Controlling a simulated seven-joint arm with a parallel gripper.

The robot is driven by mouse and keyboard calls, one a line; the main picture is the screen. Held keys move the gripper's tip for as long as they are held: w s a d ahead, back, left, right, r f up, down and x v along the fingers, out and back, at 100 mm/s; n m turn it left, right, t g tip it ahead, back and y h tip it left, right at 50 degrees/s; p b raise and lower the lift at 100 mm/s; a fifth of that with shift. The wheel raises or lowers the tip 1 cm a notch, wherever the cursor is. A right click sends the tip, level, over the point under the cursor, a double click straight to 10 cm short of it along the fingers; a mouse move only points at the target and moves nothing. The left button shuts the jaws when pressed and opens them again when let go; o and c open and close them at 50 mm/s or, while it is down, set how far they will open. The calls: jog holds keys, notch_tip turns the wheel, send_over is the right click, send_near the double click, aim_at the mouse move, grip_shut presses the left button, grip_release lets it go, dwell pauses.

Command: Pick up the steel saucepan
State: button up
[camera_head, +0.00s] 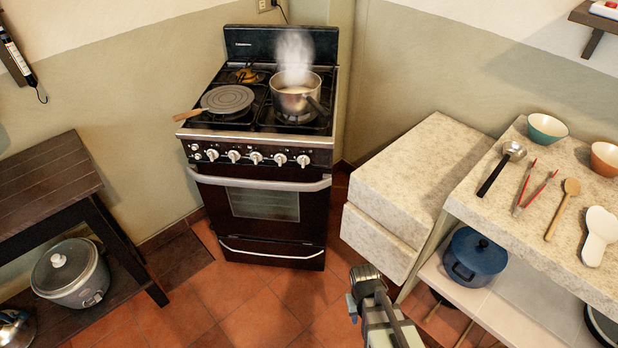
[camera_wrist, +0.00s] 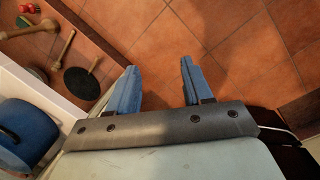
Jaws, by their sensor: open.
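The steel saucepan (camera_head: 290,103) stands upright on the front right burner of the stove (camera_head: 262,205). Steam rises from it, and pale contents show inside. Its dark handle points to the lower right, toward the stove's front edge. My gripper (camera_wrist: 159,66) is open in the wrist view, its two blue fingers apart with only tiled floor showing between them. In the head view my arm's end is low at the bottom centre, well in front of the stove and apart from the saucepan. The saucepan is not in the wrist view.
A flat round pan (camera_head: 228,99) with a wooden handle sits left of the saucepan. A stone-topped block (camera_head: 415,170) and a counter with utensils stand right. A blue pot (camera_head: 474,257) is on the lower shelf. A dark table (camera_head: 45,180) stands left. Floor before the stove is clear.

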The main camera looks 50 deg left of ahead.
jog(key=a+r+n+t+y, duration=0.1)
jog(key=a+r+n+t, duration=0.1)
jog(key=a+r, duration=0.35)
jog(key=a+r+n+t, duration=0.1)
jog(key=a+r, duration=0.2)
jog(key=a, duration=0.5)
jog(key=n+t+y, duration=0.4)
jog(key=n+t, duration=0.5)
jog(key=t, duration=0.7)
send_near(317, 110)
jog(key=shift+y, duration=0.4)
jog(key=x, duration=1.3)
jog(key=shift+w+f, duration=0.1)
jog(key=shift+f, duration=0.15)
jog(key=shift+c, duration=0.2)
grip_shut()
